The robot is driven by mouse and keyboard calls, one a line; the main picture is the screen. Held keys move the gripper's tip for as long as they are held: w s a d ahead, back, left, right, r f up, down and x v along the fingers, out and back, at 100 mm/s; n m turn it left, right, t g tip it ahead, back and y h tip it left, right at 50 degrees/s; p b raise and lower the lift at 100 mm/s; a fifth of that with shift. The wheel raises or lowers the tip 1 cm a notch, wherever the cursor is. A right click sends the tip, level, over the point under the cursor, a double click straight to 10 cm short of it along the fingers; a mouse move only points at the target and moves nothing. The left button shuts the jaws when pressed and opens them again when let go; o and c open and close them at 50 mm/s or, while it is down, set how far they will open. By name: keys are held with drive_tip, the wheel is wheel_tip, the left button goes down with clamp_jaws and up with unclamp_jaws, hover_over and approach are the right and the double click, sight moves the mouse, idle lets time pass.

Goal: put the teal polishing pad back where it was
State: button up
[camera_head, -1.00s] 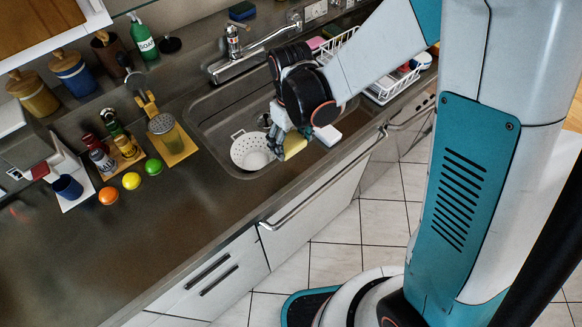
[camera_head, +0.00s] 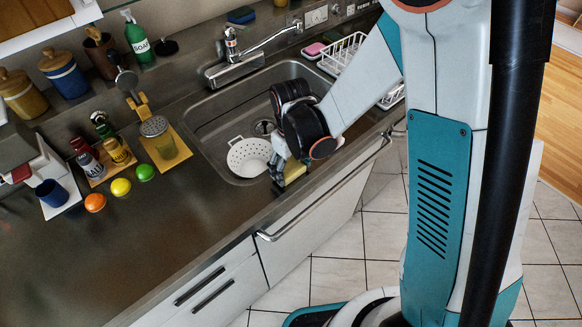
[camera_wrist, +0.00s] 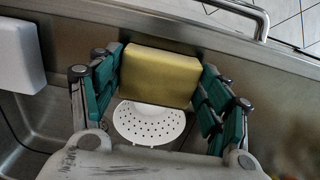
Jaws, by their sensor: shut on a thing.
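My gripper (camera_head: 287,172) is over the front rim of the sink, right of the white colander. It is shut on a yellow block (camera_head: 296,172), which looks like a sponge or pad. In the wrist view the block (camera_wrist: 160,76) sits between the two teal-padded fingers of my gripper (camera_wrist: 160,85), its broad face olive yellow. No teal face shows on it, and its far side is hidden. I cannot make out a separate teal polishing pad. A dark blue and green sponge (camera_head: 241,15) lies on the back ledge, and a pink pad (camera_head: 314,49) lies right of the tap.
The white colander (camera_head: 250,156) sits in the sink (camera_head: 205,112). A white block (camera_wrist: 20,55) shows left of my gripper in the wrist view. A dish rack (camera_head: 345,52) stands at the right.

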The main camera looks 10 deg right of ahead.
sight(291, 169)
drive_tip(key=o, duration=0.9)
drive_tip(key=shift+o, duration=0.2)
wheel_tip(291, 169, up, 12)
drive_tip(key=p, duration=0.3)
